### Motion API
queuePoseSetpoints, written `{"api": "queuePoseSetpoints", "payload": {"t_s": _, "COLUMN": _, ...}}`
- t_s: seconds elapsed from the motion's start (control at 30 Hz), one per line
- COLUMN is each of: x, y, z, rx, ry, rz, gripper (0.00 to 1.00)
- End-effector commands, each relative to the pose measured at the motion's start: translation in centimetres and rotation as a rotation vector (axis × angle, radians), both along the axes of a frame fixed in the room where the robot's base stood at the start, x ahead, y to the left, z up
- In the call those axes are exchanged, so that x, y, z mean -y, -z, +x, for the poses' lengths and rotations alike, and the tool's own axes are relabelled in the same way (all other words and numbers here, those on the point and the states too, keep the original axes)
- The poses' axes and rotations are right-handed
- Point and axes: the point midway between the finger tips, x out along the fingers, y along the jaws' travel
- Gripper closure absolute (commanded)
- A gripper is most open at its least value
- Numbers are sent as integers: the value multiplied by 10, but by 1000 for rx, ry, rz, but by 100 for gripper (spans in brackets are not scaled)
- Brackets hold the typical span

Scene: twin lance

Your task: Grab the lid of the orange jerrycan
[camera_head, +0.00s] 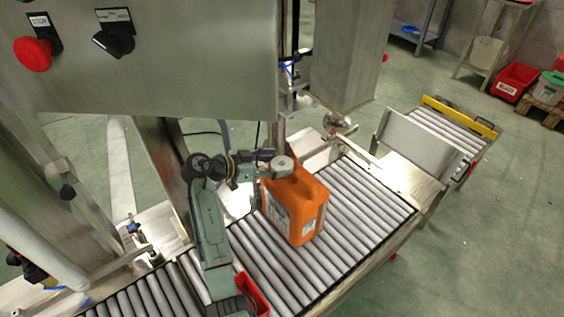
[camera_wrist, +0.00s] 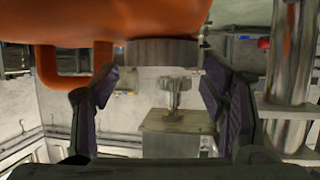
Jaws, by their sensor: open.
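The orange jerrycan (camera_head: 303,212) stands upright on the roller conveyor, with a white label on its side. Its round grey lid (camera_head: 283,165) is on top. My gripper (camera_head: 265,157) is beside the lid, on its left in the head view. In the wrist view the jerrycan body (camera_wrist: 120,18) fills the top, and the lid (camera_wrist: 163,54) shows between the two dark fingertips of my open gripper (camera_wrist: 160,72). There is a gap on each side of the lid. The fingers do not appear closed on it.
The roller conveyor (camera_head: 350,200) runs under the jerrycan. A large steel control box (camera_head: 190,70) with a red stop button (camera_head: 34,54) hangs above left. A steel column (camera_head: 345,50) stands behind the jerrycan. Red bins (camera_head: 515,82) lie far right.

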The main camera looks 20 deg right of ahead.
Motion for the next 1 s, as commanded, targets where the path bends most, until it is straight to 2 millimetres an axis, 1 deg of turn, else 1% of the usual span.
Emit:
{"api": "queuePoseSetpoints", "payload": {"t_s": 0.03, "x": 8, "y": -1, "z": 2, "rx": -3, "ry": 2, "rz": 0, "gripper": 34}}
{"api": "queuePoseSetpoints", "payload": {"t_s": 0.1, "x": 16, "y": 4, "z": 4, "rx": -1, "ry": 1, "rz": 0, "gripper": 34}}
{"api": "queuePoseSetpoints", "payload": {"t_s": 0.2, "x": 23, "y": 9, "z": 6, "rx": -2, "ry": 1, "rz": 1, "gripper": 34}}
{"api": "queuePoseSetpoints", "payload": {"t_s": 0.47, "x": 25, "y": 11, "z": 7, "rx": 0, "ry": -1, "rz": 0, "gripper": 34}}
{"api": "queuePoseSetpoints", "payload": {"t_s": 0.9, "x": 25, "y": 10, "z": 7, "rx": 0, "ry": -1, "rz": 0, "gripper": 62}}
{"api": "queuePoseSetpoints", "payload": {"t_s": 1.0, "x": 25, "y": 10, "z": 7, "rx": 0, "ry": -1, "rz": 0, "gripper": 62}}
